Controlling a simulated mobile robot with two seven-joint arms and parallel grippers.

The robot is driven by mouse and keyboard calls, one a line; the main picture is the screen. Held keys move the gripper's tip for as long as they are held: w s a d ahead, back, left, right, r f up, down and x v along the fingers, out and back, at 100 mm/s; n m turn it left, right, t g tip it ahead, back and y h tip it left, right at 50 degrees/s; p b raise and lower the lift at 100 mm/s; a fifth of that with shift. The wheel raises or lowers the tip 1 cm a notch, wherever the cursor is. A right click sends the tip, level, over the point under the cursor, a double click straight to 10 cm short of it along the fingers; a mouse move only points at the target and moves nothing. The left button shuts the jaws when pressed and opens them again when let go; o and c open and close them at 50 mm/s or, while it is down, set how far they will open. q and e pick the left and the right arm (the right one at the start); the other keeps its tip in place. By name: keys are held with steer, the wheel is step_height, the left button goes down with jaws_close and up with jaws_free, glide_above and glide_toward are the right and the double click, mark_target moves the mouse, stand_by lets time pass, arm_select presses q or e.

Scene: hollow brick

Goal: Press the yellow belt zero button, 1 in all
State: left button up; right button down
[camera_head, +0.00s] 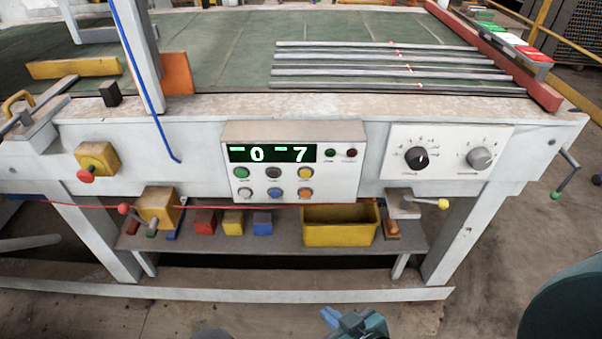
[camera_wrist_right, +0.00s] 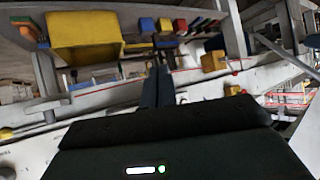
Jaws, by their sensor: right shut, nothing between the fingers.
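The control box (camera_head: 292,160) is on the front of the machine, with a green-lit display (camera_head: 272,153) reading something like "-0 -7". The yellow button (camera_head: 305,173) is at the right end of its upper button row, beside a dark button (camera_head: 273,172) and a green button (camera_head: 241,173). My right gripper (camera_head: 331,316) is low at the bottom of the head view, well apart from the box. Its blue fingers (camera_wrist_right: 157,86) are together and empty in the right wrist view. The yellow button cannot be made out there. My left gripper is not in view.
A lower row holds more buttons, including an orange one (camera_head: 305,191). A knob panel (camera_head: 447,151) is right of the box. Below, a shelf (camera_head: 280,243) carries a yellow bin (camera_head: 340,233) and coloured blocks. A red cord (camera_head: 60,204) runs at left. The floor in front is clear.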

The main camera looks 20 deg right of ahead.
steer(key=shift+s+d+f, duration=0.1)
steer(key=shift+s, duration=0.05)
arm_select(q)
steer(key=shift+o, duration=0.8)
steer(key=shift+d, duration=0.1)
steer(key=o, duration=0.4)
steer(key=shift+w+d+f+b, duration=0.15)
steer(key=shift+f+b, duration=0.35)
steer(key=shift+b, duration=0.4)
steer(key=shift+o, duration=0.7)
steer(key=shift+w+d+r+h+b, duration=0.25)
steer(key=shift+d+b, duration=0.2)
steer(key=shift+b, duration=0.3)
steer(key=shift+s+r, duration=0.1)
arm_select(e)
steer(key=w+r+n+t+y, duration=0.4)
steer(key=w+r+n, duration=0.8)
steer(key=r, duration=0.4)
steer(key=shift+w+a+n+y, duration=0.2)
steer(key=shift+a+n+y, duration=0.25)
steer(key=shift+y, duration=0.15)
steer(key=shift+w+f, duration=0.1)
